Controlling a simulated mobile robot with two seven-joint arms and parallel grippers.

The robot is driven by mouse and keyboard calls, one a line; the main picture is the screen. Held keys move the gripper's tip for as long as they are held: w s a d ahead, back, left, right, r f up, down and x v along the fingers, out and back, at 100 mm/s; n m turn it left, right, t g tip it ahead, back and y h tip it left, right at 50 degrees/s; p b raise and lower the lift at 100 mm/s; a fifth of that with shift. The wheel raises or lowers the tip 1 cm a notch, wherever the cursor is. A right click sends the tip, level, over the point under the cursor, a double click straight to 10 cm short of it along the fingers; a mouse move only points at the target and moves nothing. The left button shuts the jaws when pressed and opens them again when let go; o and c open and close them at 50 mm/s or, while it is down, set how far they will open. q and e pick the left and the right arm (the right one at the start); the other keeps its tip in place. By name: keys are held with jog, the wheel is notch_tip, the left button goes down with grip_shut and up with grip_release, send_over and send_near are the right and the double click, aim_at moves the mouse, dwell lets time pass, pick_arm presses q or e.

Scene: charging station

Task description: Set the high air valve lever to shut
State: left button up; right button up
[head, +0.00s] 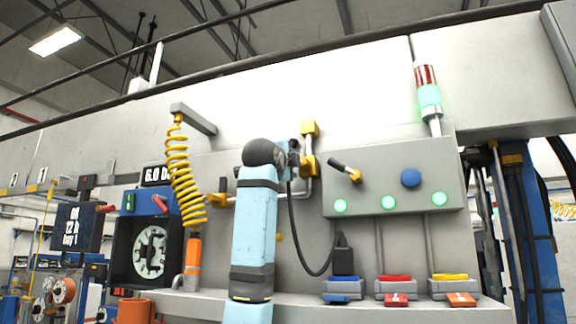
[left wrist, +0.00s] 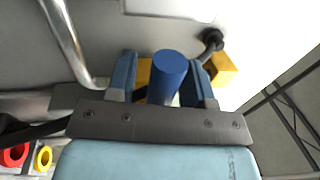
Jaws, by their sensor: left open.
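A yellow valve fitting (head: 308,166) sits on the wall at a metal pipe, just right of my left gripper (head: 290,158) in the head view. In the left wrist view, a blue cylindrical handle (left wrist: 169,72), apparently the valve lever's grip, points toward the camera. It stands between the two spread fingers of my left gripper (left wrist: 163,82), with yellow parts (left wrist: 225,70) behind it. The fingers are open and flank the handle; I cannot tell whether either touches it. My arm and gripper hide much of the lever in the head view. My right gripper is not in view.
A grey control box (head: 392,185) with green lights and a black-handled lever (head: 345,170) stands to the right. A coiled yellow hose (head: 182,175) hangs at left. Another yellow fitting (head: 217,200) is lower left.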

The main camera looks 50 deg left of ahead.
pick_arm(q)
jog(key=shift+s, duration=0.1)
jog(key=b+v, duration=0.4)
jog(key=v, duration=0.9)
jog(key=shift+s+d+b, duration=0.25)
jog(key=shift+d+b, duration=0.05)
jog(key=shift+f, duration=0.1)
